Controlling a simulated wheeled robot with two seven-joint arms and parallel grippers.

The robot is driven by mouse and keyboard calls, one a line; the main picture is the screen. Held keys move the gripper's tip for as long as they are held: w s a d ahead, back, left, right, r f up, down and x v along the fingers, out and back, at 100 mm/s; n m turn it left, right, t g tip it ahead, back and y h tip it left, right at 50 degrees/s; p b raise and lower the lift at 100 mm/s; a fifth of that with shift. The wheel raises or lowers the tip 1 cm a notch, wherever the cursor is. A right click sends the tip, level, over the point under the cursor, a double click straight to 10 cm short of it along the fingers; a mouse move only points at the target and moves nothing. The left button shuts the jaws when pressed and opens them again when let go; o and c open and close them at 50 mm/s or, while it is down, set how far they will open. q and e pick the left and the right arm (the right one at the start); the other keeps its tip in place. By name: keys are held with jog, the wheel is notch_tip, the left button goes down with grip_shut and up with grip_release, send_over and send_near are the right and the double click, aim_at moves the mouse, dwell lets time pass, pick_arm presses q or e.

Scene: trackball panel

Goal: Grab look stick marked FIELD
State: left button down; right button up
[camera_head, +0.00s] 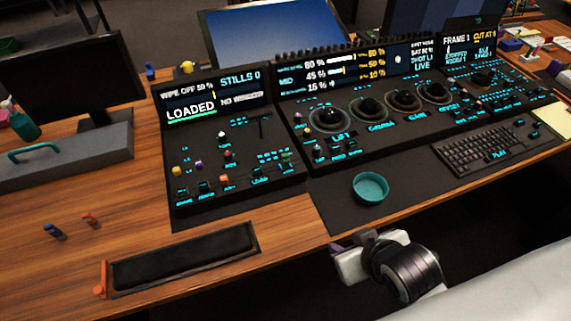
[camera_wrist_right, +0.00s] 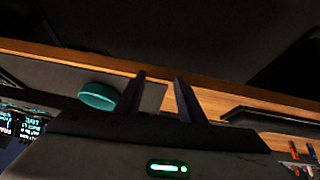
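Two small upright sticks stand on the wooden desk at the left of the head view, a blue one (camera_head: 54,231) and an orange-red one (camera_head: 91,219). Small orange and blue shapes also show at the right edge of the wrist view. No FIELD marking is legible, so I cannot tell which is the look stick. My right gripper (camera_head: 345,250) is beyond the desk's front edge, near the teal round dish (camera_head: 370,187) and well right of the sticks. In the wrist view its two fingers (camera_wrist_right: 160,78) are apart with nothing between them. My left gripper is not in view.
A dark padded tray (camera_head: 185,258) with an orange piece at its left end lies at the front desk edge. The control panel (camera_head: 235,145) with knobs and trackballs stands behind. A keyboard (camera_head: 485,148) is at right. Bare wood surrounds the sticks.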

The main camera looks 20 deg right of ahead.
aim_at(286, 160)
jog(key=w+t, duration=0.1)
jog(key=w, duration=0.1)
jog(key=w+a+r+t, duration=0.1)
jog(key=w, duration=0.2)
jog(key=w+r+m+t, duration=0.1)
jog(key=w+t, duration=0.1)
jog(key=w, duration=0.1)
jog(key=shift+a+r+h, duration=0.15)
jog(key=shift+r+h, duration=0.05)
jog(key=shift+h, duration=0.1)
jog(key=w+a+r+t, duration=0.2)
jog(key=w+r, duration=0.1)
jog(key=w+a+r+t+y, duration=0.1)
jog(key=w+a, duration=0.1)
jog(key=shift+w+a+r+n+t, duration=0.1)
jog(key=shift+w+r+n+t, duration=0.05)
jog(key=shift+w+n+t, duration=0.2)
jog(key=shift+y, duration=0.3)
jog(key=x, duration=0.4)
jog(key=shift+w+a+r, duration=0.1)
jog(key=shift+w+r, duration=0.05)
jog(key=shift+w, duration=0.1)
jog(key=x, duration=0.5)
jog(key=shift+w, duration=0.35)
grip_shut()
